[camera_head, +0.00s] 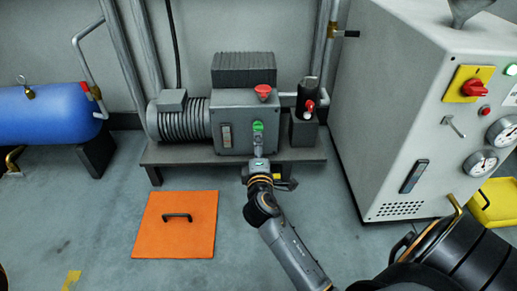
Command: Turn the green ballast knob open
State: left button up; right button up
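The green knob (258,126) is on the front of a grey machine box, below a red mushroom-shaped button (263,90). My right gripper (258,143) reaches up from the lower right, with its fingertips just below or at the green knob. The fingers look narrow and close together and partly cover the box front. They are too small to tell whether they touch or grip the knob. The knob's turn position is not clear. My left gripper is not in view.
The grey pump unit (232,117) stands on a low bench (205,157). A red-handled valve (309,108) is right of the knob. A large grey cabinet (385,130) stands at right. An orange floor plate (174,240) lies in front, and a blue tank (50,115) is at left.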

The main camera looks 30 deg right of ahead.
jog(key=shift+s+a, duration=0.2)
jog(key=shift+s, duration=0.05)
dwell(0.5)
